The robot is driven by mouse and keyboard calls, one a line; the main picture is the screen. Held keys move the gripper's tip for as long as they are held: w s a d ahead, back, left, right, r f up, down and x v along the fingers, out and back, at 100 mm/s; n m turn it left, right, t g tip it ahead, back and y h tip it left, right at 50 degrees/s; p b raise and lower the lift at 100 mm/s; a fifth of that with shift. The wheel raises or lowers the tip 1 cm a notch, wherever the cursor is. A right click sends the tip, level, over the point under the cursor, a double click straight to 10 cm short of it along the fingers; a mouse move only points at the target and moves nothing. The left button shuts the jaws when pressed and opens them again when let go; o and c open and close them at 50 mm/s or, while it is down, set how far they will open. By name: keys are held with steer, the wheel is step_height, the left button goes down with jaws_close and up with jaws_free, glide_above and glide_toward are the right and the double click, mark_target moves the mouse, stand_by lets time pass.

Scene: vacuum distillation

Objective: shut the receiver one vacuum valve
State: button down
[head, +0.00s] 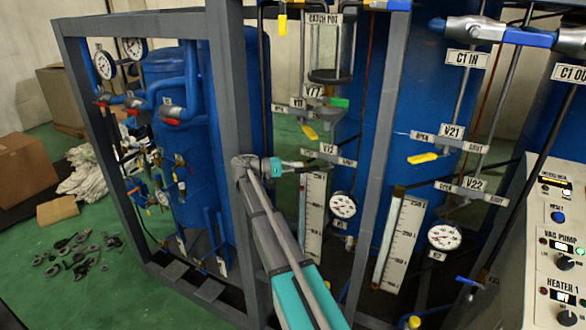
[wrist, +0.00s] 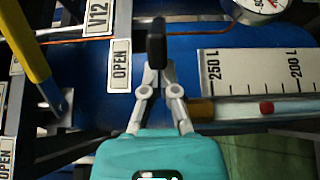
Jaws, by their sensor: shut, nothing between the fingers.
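The valve plates for receiver one carry the labels V11 (head: 298,103) and V12 (head: 328,150); neither label says vacuum. A yellow lever (head: 310,132) hangs tilted between the two plates, and a yellow lever (wrist: 25,40) shows at the left in the wrist view. The V12 label (wrist: 97,18) and an OPEN label (wrist: 120,66) stand beside my fingers in the wrist view. My gripper (head: 302,164) is near the left end of the V12 plate. In the wrist view my gripper (wrist: 156,42) is shut and empty, apart from the yellow lever. The V12 lever is not clearly seen.
A grey frame post (head: 232,90) stands close to my arm. A level scale (head: 312,215) and a round gauge (head: 343,205) sit below the V12 plate. Valves V21 (head: 450,132) and V22 (head: 472,184) are to the right, then a control panel (head: 548,240).

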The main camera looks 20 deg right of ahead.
steer(key=shift+s+d+n+t+h, duration=0.1)
steer(key=shift+s+n+t+h, duration=0.2)
steer(key=shift+n+t, duration=0.3)
steer(key=shift+t, duration=0.3)
